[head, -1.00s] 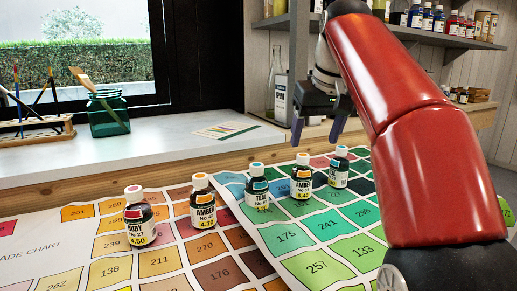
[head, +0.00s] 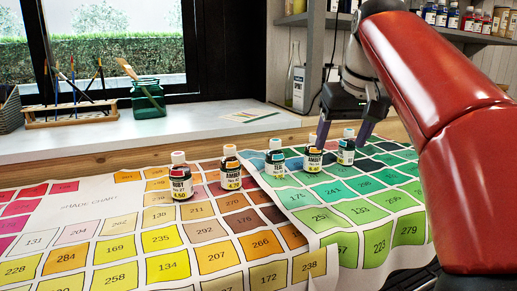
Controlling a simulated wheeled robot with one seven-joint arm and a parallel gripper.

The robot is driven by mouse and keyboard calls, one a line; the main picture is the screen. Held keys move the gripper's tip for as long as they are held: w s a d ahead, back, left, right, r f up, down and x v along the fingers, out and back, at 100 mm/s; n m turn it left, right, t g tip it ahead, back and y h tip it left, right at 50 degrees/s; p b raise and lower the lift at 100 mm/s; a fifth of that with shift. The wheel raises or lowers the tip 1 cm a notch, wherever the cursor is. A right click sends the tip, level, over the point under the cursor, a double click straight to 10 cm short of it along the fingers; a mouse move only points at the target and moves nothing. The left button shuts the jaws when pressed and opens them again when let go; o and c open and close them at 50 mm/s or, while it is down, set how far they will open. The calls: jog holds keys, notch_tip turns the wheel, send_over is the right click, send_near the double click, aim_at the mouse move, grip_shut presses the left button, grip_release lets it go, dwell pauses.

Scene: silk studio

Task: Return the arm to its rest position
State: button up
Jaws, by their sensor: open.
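My red arm (head: 440,110) reaches in from the right side of the head view. My gripper (head: 343,135) points down with its two dark fingers spread apart and nothing between them. In the picture it is just above and in front of or behind the two rightmost bottles; the exact depth I cannot tell.
The bottles stand on colour charts (head: 110,225) covering the table. A shelf (head: 470,38) with bottles is at upper right. The front left charts are clear.

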jog(key=s+f, duration=1)
jog(key=f, duration=0.3)
jog(key=s+f+m+t+p, duration=0.1)
jog(key=s+f, duration=1)
jog(key=f, duration=0.2)
jog(key=shift+a+m+h, duration=0.3)
